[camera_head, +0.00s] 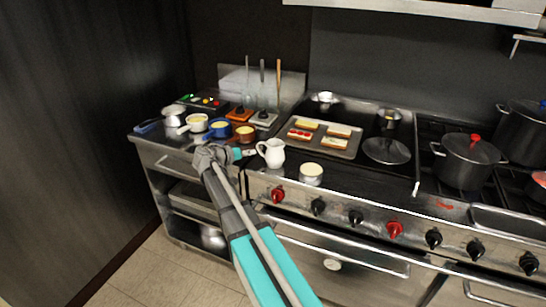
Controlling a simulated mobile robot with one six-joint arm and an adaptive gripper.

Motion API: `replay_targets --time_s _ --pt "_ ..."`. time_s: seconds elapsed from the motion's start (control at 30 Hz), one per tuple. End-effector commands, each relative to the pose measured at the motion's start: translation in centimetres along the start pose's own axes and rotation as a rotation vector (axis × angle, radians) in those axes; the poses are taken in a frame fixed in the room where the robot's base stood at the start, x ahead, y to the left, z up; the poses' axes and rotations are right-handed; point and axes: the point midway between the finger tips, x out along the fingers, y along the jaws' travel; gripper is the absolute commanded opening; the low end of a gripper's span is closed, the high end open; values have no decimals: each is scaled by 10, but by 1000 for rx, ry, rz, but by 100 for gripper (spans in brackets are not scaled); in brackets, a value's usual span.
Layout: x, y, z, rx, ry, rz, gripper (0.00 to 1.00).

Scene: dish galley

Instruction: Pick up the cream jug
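The cream jug (273,153) is white and stands upright on the steel counter near its front edge, its handle towards the left. My gripper (248,153) is just left of the jug, at about the height of its body, pointing right at the handle side. Its fingertips are very small in the picture. I cannot tell whether they touch the handle or how far apart they are.
Left of the gripper stand several small pots and cups, among them a blue cup (220,128) and a brown cup (245,134). A pale round pot (311,173) is right of the jug. Behind is a tray (342,151) of toasts. A large pot (466,162) stands right.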

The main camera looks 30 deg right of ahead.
Motion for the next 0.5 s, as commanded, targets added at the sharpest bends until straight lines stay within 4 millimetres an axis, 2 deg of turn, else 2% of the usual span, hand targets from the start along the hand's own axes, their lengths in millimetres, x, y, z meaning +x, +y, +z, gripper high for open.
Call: replay_targets --time_s 0.17,0.5 --pt "8 0 1 1 -1 2 21" --pt "45 1 2 1 -1 1 21"
